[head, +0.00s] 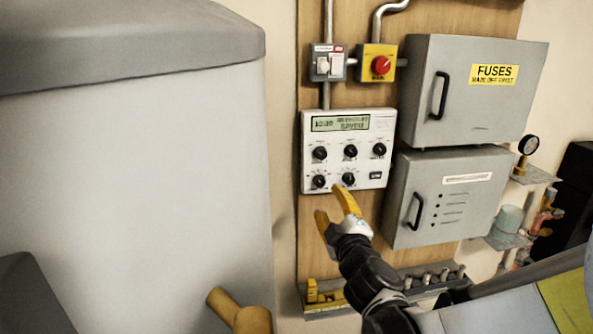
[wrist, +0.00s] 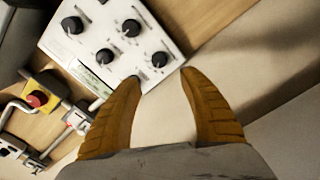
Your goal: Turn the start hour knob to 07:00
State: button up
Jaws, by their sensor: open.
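A white control panel (head: 312,165) hangs on the wooden board, with a greenish display (head: 340,123) whose text I cannot read reliably. Three black knobs sit in its upper row, including the left one (head: 319,153). Two sit below: a lower left knob (head: 319,181) and a lower middle knob (head: 348,179). Labels are too small to tell which is the start hour knob. My gripper (head: 336,208) is open and empty just below the panel. In the wrist view, its yellow fingers (wrist: 162,80) are spread, near but apart from the lower left knob (wrist: 159,59). The left finger hides part of the panel.
A red emergency button (head: 381,65) and a grey switch box (head: 328,63) sit above the panel. Grey fuse cabinets (head: 480,120) stand close on its right. A large grey tank (head: 130,180) fills the left. A narrow shelf (head: 330,309) runs below the board.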

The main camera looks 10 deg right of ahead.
aim_at(320, 182)
jog(key=w+b, duration=0.6)
jog(key=w, duration=0.4)
jog(key=shift+w, duration=0.25)
jog(key=shift+r, duration=0.1)
grip_shut()
